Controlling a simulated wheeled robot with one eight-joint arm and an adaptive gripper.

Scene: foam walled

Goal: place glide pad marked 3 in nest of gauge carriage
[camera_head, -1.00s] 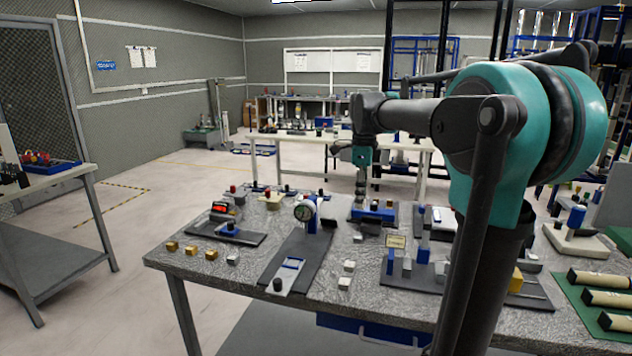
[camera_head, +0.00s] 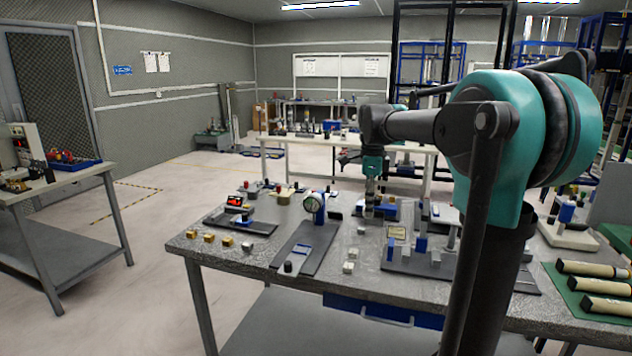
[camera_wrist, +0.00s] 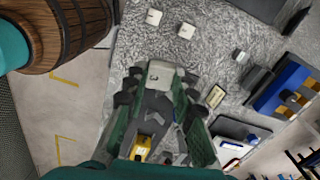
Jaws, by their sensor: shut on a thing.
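My gripper (camera_wrist: 158,84) is shut on a pale grey block (camera_wrist: 162,70) in the wrist view, held between its dark fingertips. No number can be read on the block. The gauge stand has a round dial (camera_head: 312,204) on a blue post. In front of the dial, on a dark plate, a light carriage with a blue-edged nest (camera_head: 298,253) and a black knob lies apart from my gripper, to its lower left.
Two pale blocks (camera_head: 350,260) lie loose right of the gauge plate. Gold and silver blocks (camera_head: 227,241) line the bench's left front. A fixture with blue posts (camera_head: 421,245) and a small sign (camera_head: 396,232) stands to the right. A brown wooden barrel-like shape (camera_wrist: 65,35) fills the wrist view's corner.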

